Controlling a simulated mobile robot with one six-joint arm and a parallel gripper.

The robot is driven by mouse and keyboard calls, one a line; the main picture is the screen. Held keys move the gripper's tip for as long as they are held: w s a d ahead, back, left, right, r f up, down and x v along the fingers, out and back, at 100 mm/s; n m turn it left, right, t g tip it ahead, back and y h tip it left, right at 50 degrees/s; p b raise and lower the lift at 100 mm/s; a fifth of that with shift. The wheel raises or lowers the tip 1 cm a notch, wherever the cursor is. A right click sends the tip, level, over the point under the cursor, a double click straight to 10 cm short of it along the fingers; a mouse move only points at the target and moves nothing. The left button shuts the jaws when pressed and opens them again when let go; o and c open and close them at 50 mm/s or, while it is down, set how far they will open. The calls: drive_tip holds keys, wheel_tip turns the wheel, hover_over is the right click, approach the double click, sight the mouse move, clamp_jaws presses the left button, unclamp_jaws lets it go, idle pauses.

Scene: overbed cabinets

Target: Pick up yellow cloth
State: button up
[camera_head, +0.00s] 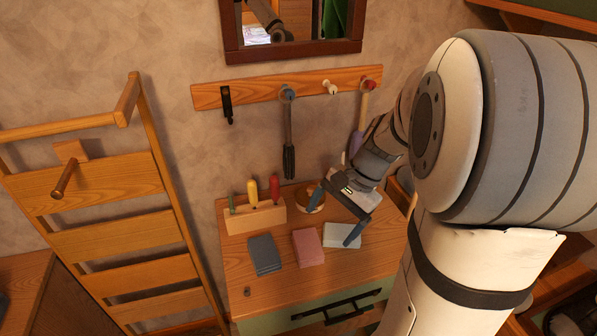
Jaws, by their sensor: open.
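Three folded cloths lie in a row on a wooden cabinet top (284,290): a dark blue-grey one (264,254), a pink one (308,247) and a pale grey-white one (334,238). I see no clearly yellow cloth. My gripper (335,216) is open and empty, reaching in from the right above the cabinet top. One blue fingertip shows over the right part of the pale cloth; the other is beside a round wooden object (311,204) behind the cloths. I cannot tell whether either finger touches anything.
A wooden block (254,218) holding green, yellow and red-handled items stands behind the dark cloth. A peg rail (265,94) with hanging tools is on the wall. A wooden ladder rack (110,215) stands left. My arm hides much of the right side.

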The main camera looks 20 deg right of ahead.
sight(342, 232)
drive_tip(key=w+d+f+m+t+y+b, duration=0.1)
drive_tip(key=w+d+f+m, duration=0.1)
drive_tip(key=d+f+m, duration=0.1)
drive_tip(key=w+d+f+m+t+y+b, duration=0.1)
drive_tip(key=w+d+f+m+y, duration=0.1)
drive_tip(key=d+f, duration=0.3)
drive_tip(key=w+d+f+m+t+y+b, duration=0.1)
drive_tip(key=w+d+f+m, duration=0.1)
drive_tip(key=d+f+m, duration=0.2)
drive_tip(key=shift+w+d+f+m+y, duration=0.15)
drive_tip(key=shift+w+d+m+y, duration=0.15)
drive_tip(key=shift+m, duration=0.3)
drive_tip(key=shift+w+d+f, duration=0.1)
drive_tip(key=shift+d+f, duration=0.1)
drive_tip(key=shift+f, duration=0.05)
drive_tip(key=shift+w+a+f+m, duration=0.1)
drive_tip(key=shift+a+f+m, duration=0.05)
drive_tip(key=shift+f+m, duration=0.15)
drive_tip(key=x, duration=0.7)
drive_tip(key=shift+w+p, duration=0.35)
drive_tip(key=shift+p, duration=0.05)
drive_tip(key=c, duration=1.1)
drive_tip(key=shift+c, duration=0.3)
drive_tip(key=shift+r, duration=0.15)
